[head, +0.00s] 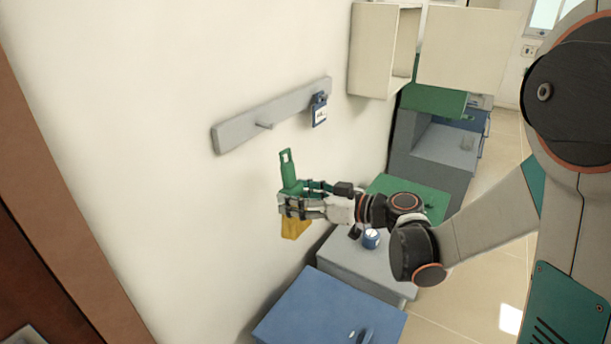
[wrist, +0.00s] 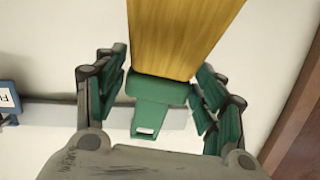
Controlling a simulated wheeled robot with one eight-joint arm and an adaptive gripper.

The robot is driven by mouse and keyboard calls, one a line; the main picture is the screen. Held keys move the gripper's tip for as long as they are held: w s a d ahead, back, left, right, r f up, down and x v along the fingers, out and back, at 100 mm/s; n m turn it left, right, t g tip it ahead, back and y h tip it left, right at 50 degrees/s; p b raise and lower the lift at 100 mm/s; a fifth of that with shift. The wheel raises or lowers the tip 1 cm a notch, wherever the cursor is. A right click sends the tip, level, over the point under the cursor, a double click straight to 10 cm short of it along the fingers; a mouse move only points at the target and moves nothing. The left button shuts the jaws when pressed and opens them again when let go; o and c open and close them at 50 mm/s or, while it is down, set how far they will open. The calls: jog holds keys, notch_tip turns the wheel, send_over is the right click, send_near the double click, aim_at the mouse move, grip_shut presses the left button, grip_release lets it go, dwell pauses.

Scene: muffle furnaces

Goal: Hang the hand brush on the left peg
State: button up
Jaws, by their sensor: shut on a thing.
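The hand brush has a green handle (head: 287,168) with a slot near its end and yellow bristles (head: 295,229). My gripper (head: 284,204) is shut on it, handle pointing up and bristles down in the head view. In the wrist view the brush (wrist: 160,92) sits between my gripper's fingers (wrist: 165,80). The left peg (head: 264,125) sticks out from a grey wall rail (head: 235,132). The handle's end is below and a little right of this peg in the head view, apart from it. The left peg cannot be made out in the wrist view.
A blue tagged item (head: 319,110) hangs at the rail's right end; it also shows in the wrist view (wrist: 8,104). A pale open cabinet (head: 372,50) is to the right. Grey and blue units (head: 330,308) stand below. The wall around the left peg is clear.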

aim_at(294, 170)
jog(key=r+t, duration=0.1)
jog(key=d+r+t, duration=0.1)
jog(key=r, duration=0.1)
jog(key=r+m+t, duration=0.1)
jog(key=r, duration=0.1)
jog(key=shift+w+d+r+y, duration=0.25)
jog(key=shift+w+d+y, duration=0.1)
jog(key=shift+d+y, duration=0.05)
jog(key=f+x, duration=0.1)
jog(key=x, duration=0.9)
jog(key=shift+a+f, duration=0.25)
jog(key=shift+a, duration=0.15)
dwell(0.7)
jog(key=shift+w, duration=0.15)
dwell(0.5)
jog(key=o, duration=1.2)
jog(key=shift+c, duration=0.2)
jog(key=shift+r, duration=0.1)
